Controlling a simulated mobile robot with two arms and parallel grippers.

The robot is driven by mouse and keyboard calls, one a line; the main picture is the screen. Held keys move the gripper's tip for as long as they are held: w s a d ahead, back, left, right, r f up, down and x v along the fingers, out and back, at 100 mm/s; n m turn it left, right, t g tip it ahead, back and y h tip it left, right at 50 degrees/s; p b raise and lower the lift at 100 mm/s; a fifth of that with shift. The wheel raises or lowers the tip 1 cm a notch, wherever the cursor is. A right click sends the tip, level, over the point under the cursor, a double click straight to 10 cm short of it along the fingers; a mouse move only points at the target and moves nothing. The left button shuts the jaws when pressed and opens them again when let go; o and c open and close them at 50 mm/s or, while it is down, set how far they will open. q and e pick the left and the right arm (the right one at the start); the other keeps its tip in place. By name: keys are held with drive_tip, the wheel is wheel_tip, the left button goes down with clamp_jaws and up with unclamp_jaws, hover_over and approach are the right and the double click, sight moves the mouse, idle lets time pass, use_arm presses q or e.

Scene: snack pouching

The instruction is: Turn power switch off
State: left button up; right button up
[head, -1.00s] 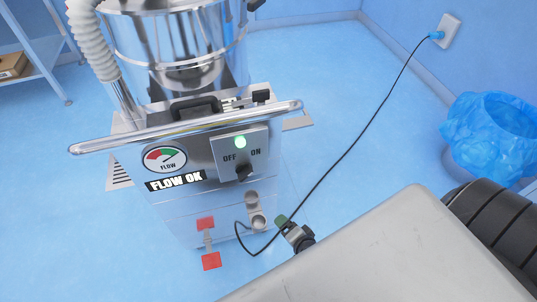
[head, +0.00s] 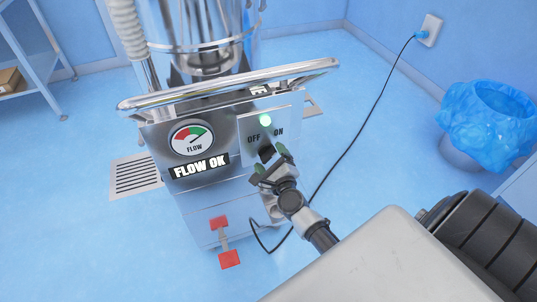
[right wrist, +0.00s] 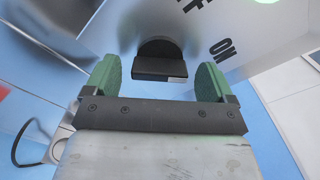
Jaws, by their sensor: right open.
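The power switch is a black knob (head: 266,152) on a metal switch plate (head: 247,127) marked OFF and ON. A green lamp (head: 265,120) above it is lit. My right gripper (head: 270,160) is open right at the knob, partly covering it. In the right wrist view, the knob (right wrist: 160,68) sits ahead of the gap between the green fingertips of the right gripper (right wrist: 157,78). I cannot tell whether they touch it. The knob's exact pointing is hard to tell. My left gripper is not in view.
A chrome handle bar (head: 228,88) runs above the panel. A flow gauge (head: 191,137) and a FLOW OK sign (head: 199,166) are left of the switch. A black cord (head: 347,149) runs to a wall socket (head: 430,29). A blue-lined bin (head: 487,115) stands at right.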

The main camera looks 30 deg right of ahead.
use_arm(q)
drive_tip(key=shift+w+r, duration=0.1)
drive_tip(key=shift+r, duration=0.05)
use_arm(e)
drive_tip(key=shift+x, duration=0.9)
drive_tip(key=shift+c, duration=0.3)
drive_tip(key=c, duration=0.9)
drive_tip(key=shift+o, duration=0.2)
drive_tip(key=n+p, duration=0.3)
drive_tip(key=n, duration=0.4)
drive_tip(key=shift+r, duration=0.1)
drive_tip(key=n+p, duration=0.3)
drive_tip(key=n, duration=0.3)
drive_tip(key=shift+n, duration=0.3)
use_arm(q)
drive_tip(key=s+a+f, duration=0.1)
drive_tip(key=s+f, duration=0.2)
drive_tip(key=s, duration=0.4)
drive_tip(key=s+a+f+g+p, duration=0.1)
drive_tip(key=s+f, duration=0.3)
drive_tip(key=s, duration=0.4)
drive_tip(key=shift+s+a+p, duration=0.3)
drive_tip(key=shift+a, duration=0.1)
use_arm(e)
drive_tip(key=shift+n, duration=2.2)
